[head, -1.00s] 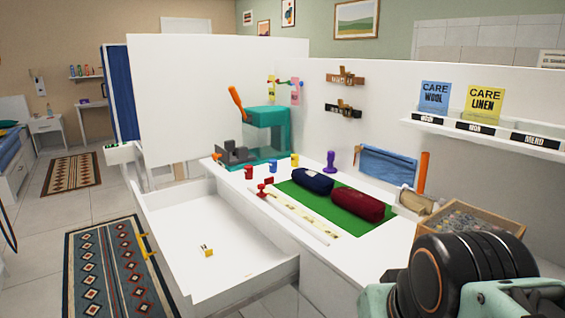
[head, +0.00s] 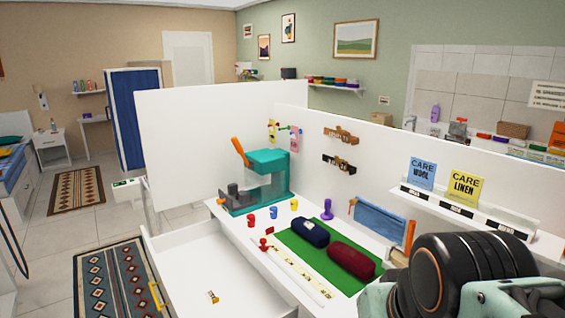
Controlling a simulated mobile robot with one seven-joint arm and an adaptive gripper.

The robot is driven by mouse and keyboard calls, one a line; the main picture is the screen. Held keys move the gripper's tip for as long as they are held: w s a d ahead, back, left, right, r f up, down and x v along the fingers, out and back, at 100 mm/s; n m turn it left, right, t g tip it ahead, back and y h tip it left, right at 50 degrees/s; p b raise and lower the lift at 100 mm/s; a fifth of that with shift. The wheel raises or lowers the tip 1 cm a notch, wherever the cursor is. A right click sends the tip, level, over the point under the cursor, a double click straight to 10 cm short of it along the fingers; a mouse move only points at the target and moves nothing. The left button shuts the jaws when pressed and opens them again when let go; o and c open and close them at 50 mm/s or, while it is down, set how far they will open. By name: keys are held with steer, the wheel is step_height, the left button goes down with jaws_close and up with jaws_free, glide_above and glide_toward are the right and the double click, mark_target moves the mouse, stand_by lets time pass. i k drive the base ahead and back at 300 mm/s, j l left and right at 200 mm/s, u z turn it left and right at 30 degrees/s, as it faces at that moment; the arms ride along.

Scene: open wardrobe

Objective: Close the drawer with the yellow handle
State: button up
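A white drawer (head: 190,257) stands pulled out from the white wardrobe unit, at the lower middle of the head view. A yellow handle (head: 156,297) shows on its front, at the drawer's left side in the picture. A small yellow and white item (head: 213,297) lies inside the drawer. The drawer's lower part is cut off by the picture's bottom edge. Part of my arm, black and mint green, fills the lower right. My gripper's fingers are not in view, and nothing of mine is seen touching the drawer.
A white worktop beside the drawer holds a green mat (head: 293,244) with a blue pouch (head: 310,232) and a red pouch (head: 351,260). A teal machine (head: 268,180) stands behind. A patterned rug (head: 105,281) lies on open floor left of the drawer.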

mark_target(187, 262)
steer(key=k+j+u, duration=0.25)
steer(key=j+u, duration=0.2)
steer(key=j, duration=0.3)
steer(key=k+j+u, duration=0.25)
steer(key=j, duration=0.2)
steer(key=i+z, duration=0.2)
steer(key=i, duration=0.15)
